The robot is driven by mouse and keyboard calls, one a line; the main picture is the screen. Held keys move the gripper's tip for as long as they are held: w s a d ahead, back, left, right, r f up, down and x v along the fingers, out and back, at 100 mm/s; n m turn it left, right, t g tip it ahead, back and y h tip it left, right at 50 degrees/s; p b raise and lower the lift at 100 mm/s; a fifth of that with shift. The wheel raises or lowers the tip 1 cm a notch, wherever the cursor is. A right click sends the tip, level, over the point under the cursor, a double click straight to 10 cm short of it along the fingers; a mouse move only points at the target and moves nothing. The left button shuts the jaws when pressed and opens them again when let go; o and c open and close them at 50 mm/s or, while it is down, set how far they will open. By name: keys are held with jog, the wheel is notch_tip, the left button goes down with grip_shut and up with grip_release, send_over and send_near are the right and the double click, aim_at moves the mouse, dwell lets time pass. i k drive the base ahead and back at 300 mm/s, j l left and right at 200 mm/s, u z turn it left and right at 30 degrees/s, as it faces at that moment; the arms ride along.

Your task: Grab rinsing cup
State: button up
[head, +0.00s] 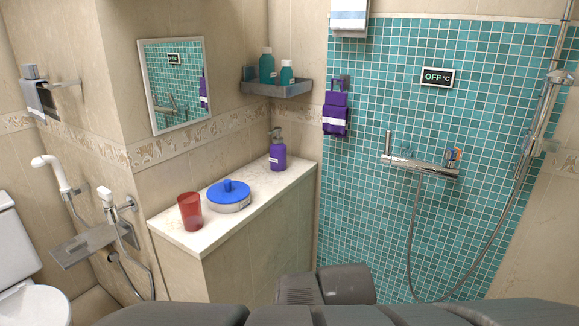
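The rinsing cup is a red, see-through tumbler (190,211). It stands upright on the left end of the pale vanity counter (259,213), near its front edge. A round container with a blue lid and knob (229,195) sits just to its right, with a small gap between them. My gripper's fingers do not show in the head view. Only dark grey parts of my own body show along the bottom edge, apart from the cup.
A purple pump bottle (278,154) stands at the counter's back right. A mirror (176,85) hangs above the counter. A corner shelf (277,88) holds two teal bottles. A hand shower (50,172), a grey shelf (88,245) and a toilet (30,305) are at the left.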

aim_at(189, 204)
jog(key=i+j+u, duration=0.1)
jog(key=u, duration=0.35)
jog(key=i+j+u, duration=0.1)
jog(key=u, duration=0.35)
jog(key=i+j+u, duration=0.1)
jog(key=u, duration=0.35)
